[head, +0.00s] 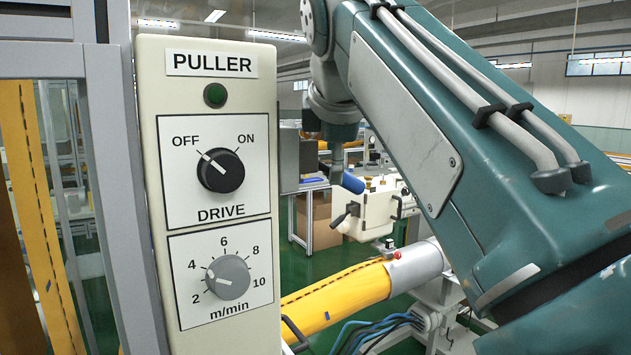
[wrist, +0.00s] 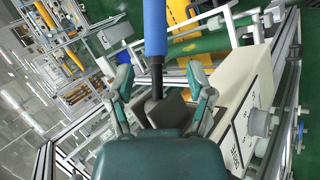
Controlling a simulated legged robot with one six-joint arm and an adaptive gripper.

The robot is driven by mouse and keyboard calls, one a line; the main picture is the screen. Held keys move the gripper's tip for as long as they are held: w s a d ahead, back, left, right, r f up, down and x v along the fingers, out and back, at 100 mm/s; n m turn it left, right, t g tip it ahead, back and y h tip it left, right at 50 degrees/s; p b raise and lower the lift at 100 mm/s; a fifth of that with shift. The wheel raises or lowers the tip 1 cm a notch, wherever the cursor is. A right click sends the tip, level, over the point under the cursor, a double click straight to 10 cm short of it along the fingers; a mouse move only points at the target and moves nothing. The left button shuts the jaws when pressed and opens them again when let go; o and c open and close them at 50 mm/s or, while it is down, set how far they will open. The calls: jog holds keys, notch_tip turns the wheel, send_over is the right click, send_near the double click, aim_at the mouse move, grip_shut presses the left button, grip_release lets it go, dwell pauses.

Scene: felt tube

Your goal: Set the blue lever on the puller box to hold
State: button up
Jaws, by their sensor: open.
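The blue lever (wrist: 155,28) has a blue grip on a black shaft, which runs to a dark hub beside the cream puller box (wrist: 238,95) in the wrist view. My gripper (wrist: 158,76) is open, with one finger on each side of the lever's shaft and visible gaps. In the head view the puller box (head: 206,190) faces me, and part of the blue grip (head: 353,183) shows tilted below my wrist. My fingers are hard to make out there. No hold mark is readable, so the lever's setting cannot be told.
The box front carries a dark green lamp (head: 215,95), a black drive knob (head: 220,170) pointing toward OFF and a grey speed knob (head: 228,277). A yellow tube (head: 335,300) runs behind. A metal frame post (head: 125,200) stands at the box's left.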

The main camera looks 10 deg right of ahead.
aim_at(353, 177)
jog(key=w+d+f, duration=0.1)
jog(key=d+f, duration=0.1)
jog(key=w+d+f, duration=0.2)
jog(key=shift+w+d, duration=0.15)
jog(key=shift+w, duration=0.1)
jog(key=shift+w+f, duration=0.15)
jog(key=shift+a, duration=1.25)
jog(key=c, duration=0.3)
jog(key=shift+d+f, duration=0.1)
jog(key=shift+d, duration=0.4)
grip_shut()
